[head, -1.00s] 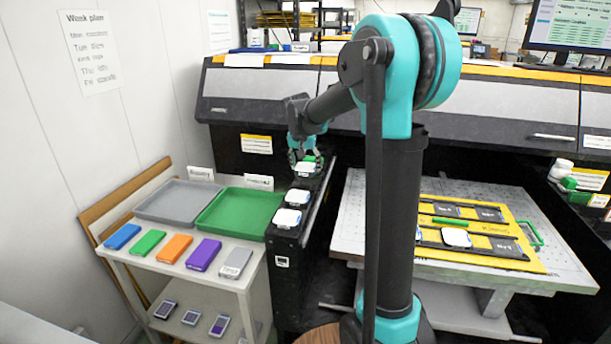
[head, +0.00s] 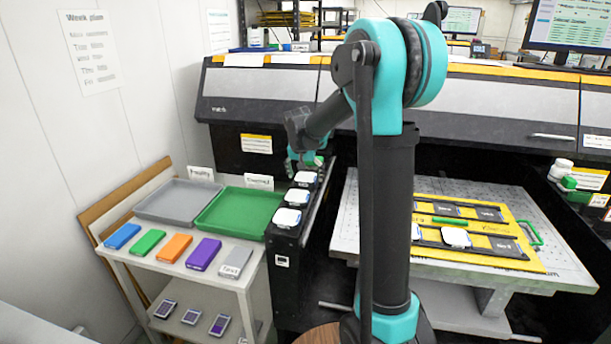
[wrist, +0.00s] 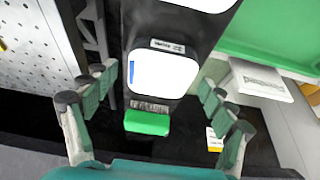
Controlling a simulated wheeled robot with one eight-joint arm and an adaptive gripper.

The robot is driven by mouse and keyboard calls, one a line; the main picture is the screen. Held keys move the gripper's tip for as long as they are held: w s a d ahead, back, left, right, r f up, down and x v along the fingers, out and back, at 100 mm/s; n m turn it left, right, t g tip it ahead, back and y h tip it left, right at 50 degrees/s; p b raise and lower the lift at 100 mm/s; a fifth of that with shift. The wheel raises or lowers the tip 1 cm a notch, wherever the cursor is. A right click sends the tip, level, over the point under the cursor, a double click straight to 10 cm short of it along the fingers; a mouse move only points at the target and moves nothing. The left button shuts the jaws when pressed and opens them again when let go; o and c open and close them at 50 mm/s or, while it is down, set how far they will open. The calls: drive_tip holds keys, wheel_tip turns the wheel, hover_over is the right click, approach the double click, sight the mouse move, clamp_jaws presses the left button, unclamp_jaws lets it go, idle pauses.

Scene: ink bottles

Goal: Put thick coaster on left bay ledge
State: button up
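Three white rounded-square pieces lie in a row on the narrow black ledge (head: 283,237) left of my column. The farthest white piece (head: 305,178) is nearest my gripper (head: 304,161). In the wrist view it is a white square (wrist: 163,72) with a blue mark at its left edge, lying flat on the black surface. My gripper (wrist: 157,88) is open, its fingers apart on either side and touching nothing visible. A green block (wrist: 147,122) lies just beside the white piece, by a small label. I cannot tell by sight which piece is the thick coaster.
A green tray (head: 205,226) and a grey tray (head: 150,210) sit on the cart at left, with several coloured blocks in front. At right, a metal table (head: 350,225) bears a yellow jig (head: 520,266) with another white piece (head: 456,237). A dark machine stands behind.

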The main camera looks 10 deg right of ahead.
drive_tip(key=shift+r, duration=0.1)
drive_tip(key=v, duration=1.2)
drive_tip(key=shift+s, duration=0.1)
drive_tip(key=shift+c, duration=0.4)
